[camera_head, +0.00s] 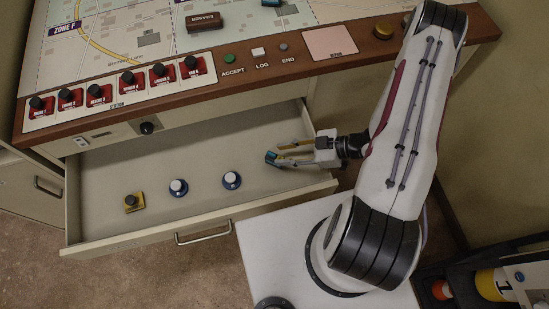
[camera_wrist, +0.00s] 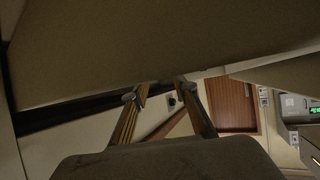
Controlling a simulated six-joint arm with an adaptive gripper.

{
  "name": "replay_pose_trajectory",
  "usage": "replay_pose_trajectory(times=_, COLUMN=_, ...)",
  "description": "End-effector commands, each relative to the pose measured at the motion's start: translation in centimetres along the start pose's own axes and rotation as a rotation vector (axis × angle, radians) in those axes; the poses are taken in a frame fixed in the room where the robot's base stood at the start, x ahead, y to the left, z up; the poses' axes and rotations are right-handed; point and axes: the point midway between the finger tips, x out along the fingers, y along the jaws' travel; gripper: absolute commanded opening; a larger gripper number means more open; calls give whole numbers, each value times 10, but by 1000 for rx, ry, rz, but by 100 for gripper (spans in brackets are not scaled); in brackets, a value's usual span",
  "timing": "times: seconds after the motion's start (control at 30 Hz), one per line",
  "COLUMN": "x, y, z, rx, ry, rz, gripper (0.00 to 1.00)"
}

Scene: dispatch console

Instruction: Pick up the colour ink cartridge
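No thing here is clearly recognisable as the colour ink cartridge. My gripper (camera_head: 275,151) is at the right end of the open drawer (camera_head: 250,207), with its fingers pointing left. Its two fingers are spread apart, also in the wrist view (camera_wrist: 156,95), and no object shows held between them. A small teal and dark piece (camera_head: 271,157) shows at the lower fingertip; I cannot tell whether it is a separate object or part of the finger. To the left in the drawer are a yellow square piece with a dark knob (camera_head: 134,202) and two blue-and-white round pieces (camera_head: 178,187) (camera_head: 231,180).
The console (camera_head: 150,95) overhangs the drawer's back, with red-based switches, buttons and a map. A brown eraser block (camera_head: 204,21) and a teal object (camera_head: 271,2) sit on the map. Drawer walls surround my gripper; the drawer floor between the round pieces and the back is clear.

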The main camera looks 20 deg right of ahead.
Motion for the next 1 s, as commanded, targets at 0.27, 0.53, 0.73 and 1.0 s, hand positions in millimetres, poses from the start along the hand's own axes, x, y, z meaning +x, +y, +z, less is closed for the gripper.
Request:
replay_pose_trajectory(times=0.27, x=15, y=0, z=0, rx=0, ry=-1, rz=1, gripper=28)
replay_pose_trajectory(times=0.53, x=15, y=0, z=0, rx=-1, ry=-1, rz=1, gripper=28)
replay_pose_trajectory(times=0.73, x=15, y=0, z=0, rx=-1, ry=-1, rz=1, gripper=28)
replay_pose_trajectory(times=1.0, x=15, y=0, z=0, rx=-1, ry=-1, rz=1, gripper=0)
